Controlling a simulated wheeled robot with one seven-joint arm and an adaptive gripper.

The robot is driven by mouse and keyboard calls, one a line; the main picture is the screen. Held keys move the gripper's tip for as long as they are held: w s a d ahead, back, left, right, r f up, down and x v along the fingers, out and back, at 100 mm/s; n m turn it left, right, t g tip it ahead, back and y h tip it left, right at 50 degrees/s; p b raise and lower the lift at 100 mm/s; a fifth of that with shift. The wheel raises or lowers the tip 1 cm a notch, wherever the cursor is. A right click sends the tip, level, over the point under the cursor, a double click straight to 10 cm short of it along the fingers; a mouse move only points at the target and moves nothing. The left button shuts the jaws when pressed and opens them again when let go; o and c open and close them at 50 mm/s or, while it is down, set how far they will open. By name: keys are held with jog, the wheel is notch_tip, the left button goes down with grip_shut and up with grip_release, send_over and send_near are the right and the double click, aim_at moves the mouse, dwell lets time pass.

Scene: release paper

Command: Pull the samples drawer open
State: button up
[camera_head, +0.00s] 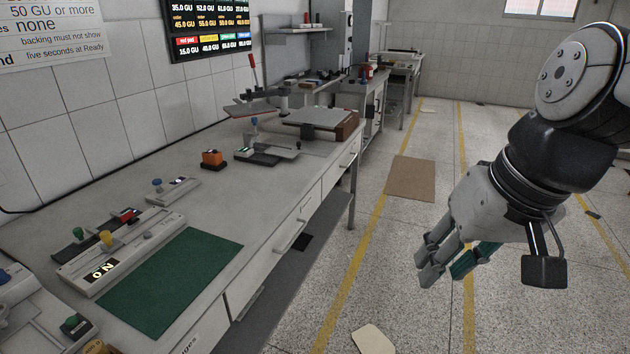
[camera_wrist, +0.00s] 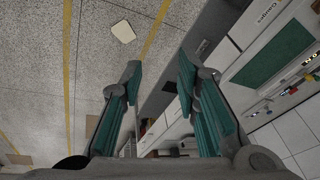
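A row of grey drawer fronts runs under the long workbench in the head view. A middle drawer front (camera_head: 272,258) and a farther drawer front (camera_head: 338,172) have bar handles and look closed. The nearest drawer front (camera_head: 195,340) has a partly cut-off label ending in "ges"; in the wrist view a label reading "Gauges" (camera_wrist: 267,13) shows. I cannot read a samples label on any drawer. My gripper (camera_head: 443,273) is open and empty over the aisle, right of the bench and apart from every drawer. In the wrist view its teal-padded fingers (camera_wrist: 159,75) stand wide apart.
A brown mat (camera_head: 411,179) and a pale sheet (camera_head: 373,339) lie on the floor. The aisle is otherwise mostly clear.

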jog(key=w+a+f+g+y+b, duration=0.1)
jog(key=w+a+f+y+b, duration=0.1)
jog(key=w+a+f, duration=0.35)
jog(key=w+a+f+g+y+b, duration=0.1)
jog(key=w+a+f+y+b, duration=0.15)
jog(key=w, duration=0.65)
jog(key=m+t+y+b, duration=0.45)
jog(key=y+b, duration=0.35)
jog(key=b, duration=0.4)
send_near(295, 239)
jog(key=b+x, duration=0.2)
jog(key=x, duration=0.8)
jog(key=shift+w+a+f, duration=0.15)
jog(key=shift+a, duration=0.1)
grip_shut()
